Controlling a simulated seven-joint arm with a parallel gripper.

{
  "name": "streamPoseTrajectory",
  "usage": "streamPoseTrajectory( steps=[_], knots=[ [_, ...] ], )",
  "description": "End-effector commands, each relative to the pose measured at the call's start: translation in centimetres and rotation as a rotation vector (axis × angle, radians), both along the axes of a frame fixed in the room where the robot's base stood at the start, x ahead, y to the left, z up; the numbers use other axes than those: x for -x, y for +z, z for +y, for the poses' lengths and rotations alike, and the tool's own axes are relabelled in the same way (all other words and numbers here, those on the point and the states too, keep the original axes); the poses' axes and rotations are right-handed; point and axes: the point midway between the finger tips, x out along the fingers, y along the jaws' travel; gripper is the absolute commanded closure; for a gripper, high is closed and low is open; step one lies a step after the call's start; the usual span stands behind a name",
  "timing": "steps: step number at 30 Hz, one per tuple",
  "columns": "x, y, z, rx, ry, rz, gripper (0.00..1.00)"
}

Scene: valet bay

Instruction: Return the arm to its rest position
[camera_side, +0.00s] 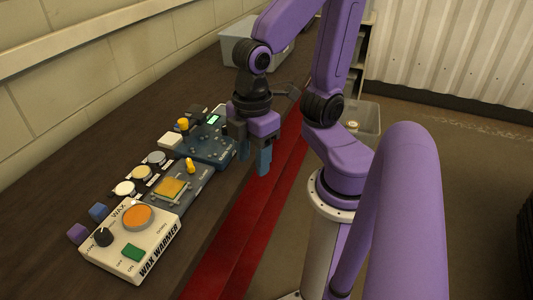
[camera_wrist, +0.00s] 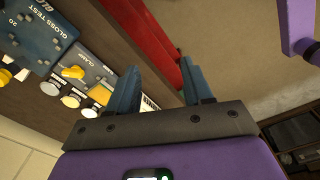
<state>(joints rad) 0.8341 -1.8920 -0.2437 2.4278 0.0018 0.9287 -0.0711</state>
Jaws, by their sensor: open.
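My purple arm stands at the right in the side view. My gripper (camera_side: 256,158) has blue-grey fingers pointing down, apart and empty, just off the bench's front edge, beside the dark blue gloss test unit (camera_side: 208,146). In the wrist view, my gripper (camera_wrist: 158,88) shows its two fingers spread with nothing between them. The gloss test unit also shows at the upper left of the wrist view (camera_wrist: 40,38).
A cream wax warmer (camera_side: 118,262) stands nearest on the dark bench (camera_side: 98,120), with a grey clamp unit (camera_side: 199,186) behind it. A grey bin (camera_side: 235,50) sits at the far end. A red strip (camera_side: 226,255) runs along the bench front.

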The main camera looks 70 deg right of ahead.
Motion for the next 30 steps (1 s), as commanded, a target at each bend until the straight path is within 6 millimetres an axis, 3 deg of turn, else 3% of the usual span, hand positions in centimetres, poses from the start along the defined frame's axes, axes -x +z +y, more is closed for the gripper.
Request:
streamPoseTrajectory(
  steps=[6, 30],
  knots=[
    [2.2, -0.6, -1.8, -0.003, -0.03, 0.001, 0.5],
    [2.2, -0.6, -1.9, -0.002, -0.03, 0.001, 0.5]
  ],
)
